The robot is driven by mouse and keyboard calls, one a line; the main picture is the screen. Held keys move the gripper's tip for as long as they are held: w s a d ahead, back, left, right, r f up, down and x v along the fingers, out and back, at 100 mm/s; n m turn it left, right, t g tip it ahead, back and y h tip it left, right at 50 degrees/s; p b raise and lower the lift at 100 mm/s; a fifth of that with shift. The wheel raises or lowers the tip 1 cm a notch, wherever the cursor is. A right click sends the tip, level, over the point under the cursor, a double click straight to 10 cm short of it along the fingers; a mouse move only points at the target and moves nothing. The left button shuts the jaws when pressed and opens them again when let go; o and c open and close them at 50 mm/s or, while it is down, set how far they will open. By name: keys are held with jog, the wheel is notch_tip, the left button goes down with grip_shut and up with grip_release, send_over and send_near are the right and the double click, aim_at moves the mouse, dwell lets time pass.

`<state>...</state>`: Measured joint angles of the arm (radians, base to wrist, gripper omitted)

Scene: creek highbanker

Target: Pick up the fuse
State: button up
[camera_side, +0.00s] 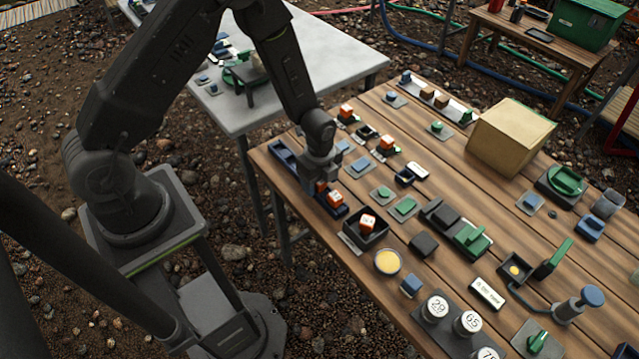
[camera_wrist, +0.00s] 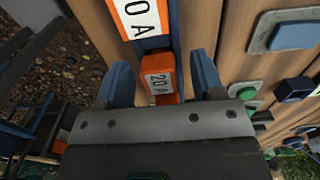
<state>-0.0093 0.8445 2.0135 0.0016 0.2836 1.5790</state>
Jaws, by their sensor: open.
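An orange fuse (camera_wrist: 160,78) with a white "20 A" label lies between the two fingers of my gripper (camera_wrist: 163,80) in the wrist view. The fingers are apart, with a gap showing on each side of the fuse. A second orange piece (camera_wrist: 140,14) marked "20 A" sits just beyond the fingers, on a dark blue base. In the side view my gripper (camera_side: 319,183) points down near the left edge of the wooden table, and the fuse there (camera_side: 321,187) is partly hidden by it. Another orange block (camera_side: 335,198) stands right beside it.
The wooden table (camera_side: 400,255) is crowded with small parts. Another orange block (camera_side: 367,222) sits in a black tray close by. A dark blue open tray (camera_side: 283,154) is left of my gripper. A cardboard box (camera_side: 510,138) stands at the back. A grey table (camera_side: 300,75) is behind.

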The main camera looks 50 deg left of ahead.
jog(key=shift+f, duration=0.1)
jog(key=c, duration=1)
jog(key=shift+r, duration=0.7)
notch_tip(320, 180, up, 3)
jog(key=shift+f, duration=0.2)
jog(key=s+a+r, duration=0.4)
jog(key=a+r, duration=0.3)
jog(key=a, duration=0.3)
jog(key=shift+s+a, duration=0.35)
jog(key=shift+s, duration=0.05)
jog(key=w+d+f, duration=0.1)
jog(key=w, duration=1.3)
jog(key=w+d+f, duration=0.1)
jog(key=w, duration=1.3)
jog(key=shift+w+d+f, duration=0.15)
jog(key=shift+f, duration=0.15)
